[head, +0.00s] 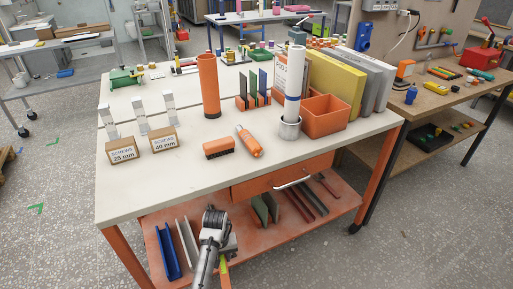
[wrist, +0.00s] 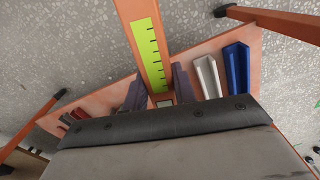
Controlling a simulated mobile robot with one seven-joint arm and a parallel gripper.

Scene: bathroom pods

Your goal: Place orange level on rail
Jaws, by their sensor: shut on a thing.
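My gripper (head: 225,256) is low in front of the workbench's lower shelf in the head view. In the wrist view, its two dark fingers (wrist: 160,92) are shut on the orange level (wrist: 131,12), a long orange bar with a yellow-green strip with black tick marks. The level runs from the fingers to the top edge of that view; a small part of it shows in the head view (head: 224,272). A blue channel (head: 167,252) and a whitish channel (head: 187,242) lie on the lower shelf; they also show in the wrist view (wrist: 237,70) (wrist: 207,77). Which piece is the rail is unclear.
The workbench top (head: 140,190) holds an orange cylinder (head: 208,87), two screw boxes (head: 164,139), an orange bin (head: 318,118) and other items. The lower shelf (head: 235,240) also holds dark plates and bars. The bench's orange front leg (head: 125,255) stands left of my arm.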

